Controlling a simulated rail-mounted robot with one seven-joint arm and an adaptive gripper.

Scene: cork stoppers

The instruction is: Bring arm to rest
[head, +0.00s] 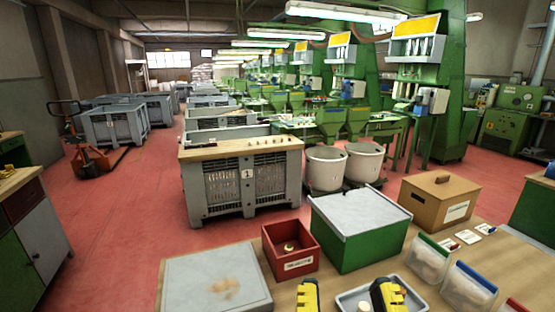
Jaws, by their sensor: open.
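My gripper (347,294) shows at the bottom edge of the head view, as two yellow and black fingers set well apart. It is open, and I see nothing held between the fingers. The rest of my arm is out of view. A pale metal tray (411,296) lies on the workbench (335,275) by the right finger, partly hidden by it, with a small light-coloured piece in it. A red open box (275,266) with a white label stands beyond the fingers and holds a cork stopper (289,248).
A green box (345,240) with a grey top stands beyond the tray, beside a brown slotted box (437,200). A grey board (215,281) with a brown patch lies left. Clear bags (468,290) and small cards (466,237) lie right. A large grey crate (240,180) stands beyond the bench.

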